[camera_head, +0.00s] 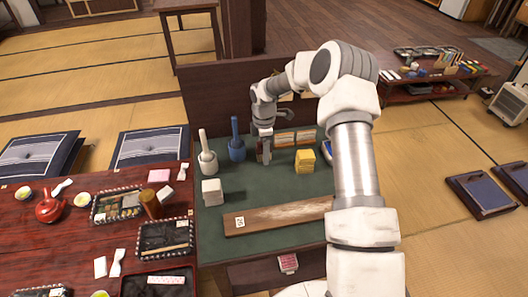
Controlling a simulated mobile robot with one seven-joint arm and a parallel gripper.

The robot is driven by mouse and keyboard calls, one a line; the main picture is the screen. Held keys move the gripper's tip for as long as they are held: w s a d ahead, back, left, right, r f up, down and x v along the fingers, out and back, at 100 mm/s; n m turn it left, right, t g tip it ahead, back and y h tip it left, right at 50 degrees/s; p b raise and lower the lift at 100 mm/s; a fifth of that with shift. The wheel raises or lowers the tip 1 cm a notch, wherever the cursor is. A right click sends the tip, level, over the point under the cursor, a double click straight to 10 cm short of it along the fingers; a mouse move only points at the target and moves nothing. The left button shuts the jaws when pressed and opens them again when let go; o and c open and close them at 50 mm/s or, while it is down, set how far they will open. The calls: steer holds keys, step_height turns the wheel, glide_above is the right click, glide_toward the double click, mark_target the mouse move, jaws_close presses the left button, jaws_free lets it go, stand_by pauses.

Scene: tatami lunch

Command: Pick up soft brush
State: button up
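I cannot pick out the soft brush for certain in the head view. My gripper (264,155) points down over the back middle of the green-topped table (250,185). It is just right of a blue mortar with a pestle (237,150). A small brownish shape shows at its fingertips, but it is too small to identify. I cannot tell whether the fingers are open or shut on it. A flat row of light and reddish-brown pieces (296,138) lies right of the gripper. A blue and white item (326,150) is partly hidden behind my arm.
A white mortar with a pestle (207,160), a white block stack (212,192), a yellow block stack (304,161) and a worn wooden board (270,217) stand on the green top. A dark wooden panel (215,95) rises behind it. A red table (80,240) with lunch trays adjoins at left.

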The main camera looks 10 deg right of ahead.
jaws_close()
steer(key=shift+r, duration=0.1)
steer(key=shift+r, duration=0.45)
steer(key=r, duration=0.2)
steer(key=d+r, duration=0.1)
steer(key=shift+s+r, duration=0.2)
steer(key=shift+r, duration=0.15)
steer(key=s+d+r, duration=0.1)
steer(key=d+r, duration=0.1)
steer(key=d, duration=0.1)
steer(key=s+d+r, duration=0.2)
steer(key=d, duration=0.1)
steer(key=s+d+r+p, duration=0.1)
steer(key=s+d+r, duration=0.1)
steer(key=d, duration=0.1)
steer(key=shift+s+d+r, duration=0.1)
steer(key=shift+s+r, duration=0.05)
